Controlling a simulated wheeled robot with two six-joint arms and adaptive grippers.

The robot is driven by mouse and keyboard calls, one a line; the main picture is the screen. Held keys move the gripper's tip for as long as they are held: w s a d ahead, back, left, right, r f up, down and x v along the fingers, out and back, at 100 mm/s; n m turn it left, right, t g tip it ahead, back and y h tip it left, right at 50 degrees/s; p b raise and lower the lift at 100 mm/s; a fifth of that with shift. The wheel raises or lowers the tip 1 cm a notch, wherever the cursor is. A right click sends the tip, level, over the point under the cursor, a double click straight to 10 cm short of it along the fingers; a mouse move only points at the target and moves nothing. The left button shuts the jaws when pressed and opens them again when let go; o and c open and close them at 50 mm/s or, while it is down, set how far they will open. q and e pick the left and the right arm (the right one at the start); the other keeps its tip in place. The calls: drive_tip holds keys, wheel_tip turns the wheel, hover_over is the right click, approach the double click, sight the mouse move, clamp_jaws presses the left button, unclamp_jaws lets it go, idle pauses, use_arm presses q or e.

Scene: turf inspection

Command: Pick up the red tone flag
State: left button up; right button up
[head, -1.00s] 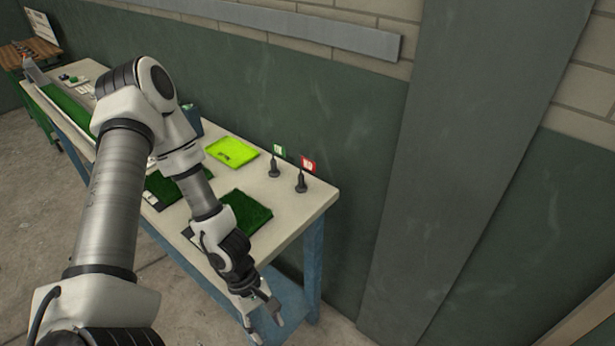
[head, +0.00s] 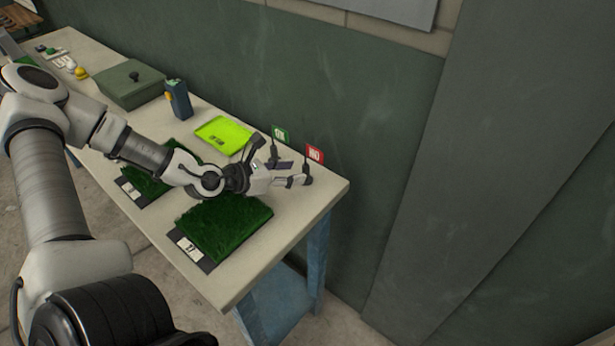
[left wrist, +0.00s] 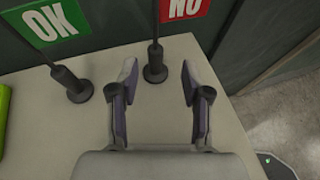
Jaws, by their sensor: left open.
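The red flag (head: 314,153), marked NO, stands upright on a dark post and base near the table's right end. In the left wrist view the red flag (left wrist: 185,8) is cut by the top edge, and its dark base (left wrist: 155,70) stands just beyond and between my open fingertips. My left gripper (head: 284,172) is open and empty, low over the table, reaching toward that base. It also shows in the left wrist view (left wrist: 160,85). The green OK flag (head: 280,135) stands to the left of the red one, outside my fingers (left wrist: 50,20). My right gripper is not in view.
A turf sample (head: 225,228) lies on the table (head: 250,275) below my left gripper, with another turf sample (head: 150,182) to its left. A lime green tray (head: 222,135), a blue device (head: 178,98) and a green box (head: 128,84) stand behind. The green wall (head: 370,130) rises close behind the flags.

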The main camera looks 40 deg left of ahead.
sight(303, 171)
use_arm(q)
drive_tip(key=w+f+b, duration=0.1)
drive_tip(key=d+f+b, duration=0.1)
drive_tip(key=shift+w+f+b, duration=0.1)
drive_tip(key=shift+w+b, duration=0.25)
drive_tip(key=w, duration=0.1)
drive_tip(key=w+f+b, duration=0.1)
drive_tip(key=shift+w, duration=0.3)
drive_tip(key=shift+w+d+r, duration=0.1)
drive_tip(key=shift+w+d, duration=0.1)
drive_tip(key=shift+s+r, duration=0.1)
drive_tip(key=shift+r, duration=0.15)
drive_tip(key=shift+f, duration=0.1)
clamp_jaws()
